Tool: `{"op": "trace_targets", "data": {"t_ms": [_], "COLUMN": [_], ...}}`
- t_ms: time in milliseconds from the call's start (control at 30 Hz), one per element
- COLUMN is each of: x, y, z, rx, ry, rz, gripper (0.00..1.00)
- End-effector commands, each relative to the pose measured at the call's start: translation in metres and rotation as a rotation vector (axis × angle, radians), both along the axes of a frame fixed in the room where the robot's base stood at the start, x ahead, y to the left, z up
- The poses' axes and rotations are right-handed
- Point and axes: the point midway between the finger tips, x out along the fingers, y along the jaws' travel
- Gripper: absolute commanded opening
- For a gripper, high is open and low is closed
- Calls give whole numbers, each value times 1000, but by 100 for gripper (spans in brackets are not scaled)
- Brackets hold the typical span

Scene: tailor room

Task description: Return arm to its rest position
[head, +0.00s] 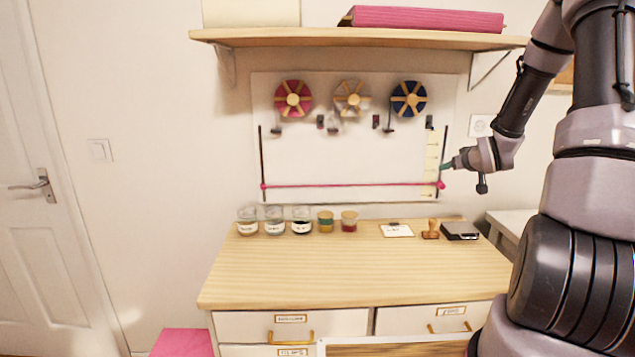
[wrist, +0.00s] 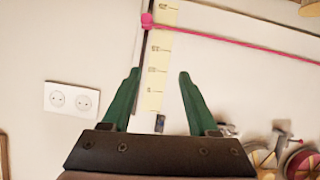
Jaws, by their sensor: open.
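My gripper (head: 446,166) is raised at the right of the white wall panel (head: 345,150) in the head view, close to the panel's right edge. In the wrist view my gripper (wrist: 160,80) shows two green fingers spread apart with nothing between them. Behind the fingers is a yellow measuring strip (wrist: 155,75) with marks. A pink ribbon (head: 350,185) stretches across the lower panel between two dark upright rods, and it also shows in the wrist view (wrist: 230,43). My arm comes in from the right side of the head view.
A wooden-topped cabinet (head: 350,270) stands below with several jars, a card (head: 397,230), a wooden stamp (head: 431,229) and a dark pad (head: 460,231) along its back. Three ribbon spools hang above. A shelf (head: 360,38) overhangs the panel. The cabinet's front top is clear.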

Motion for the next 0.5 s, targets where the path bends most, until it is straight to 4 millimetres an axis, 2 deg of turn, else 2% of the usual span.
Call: {"op": "trace_targets", "data": {"t_ms": [33,267,500], "x": [-7,-60,-144], "y": [8,39,79], "z": [21,90,151], "rx": [-11,7,102], "ry": [24,160,273], "rz": [-10,-102,-192], "gripper": [60,60,60]}}
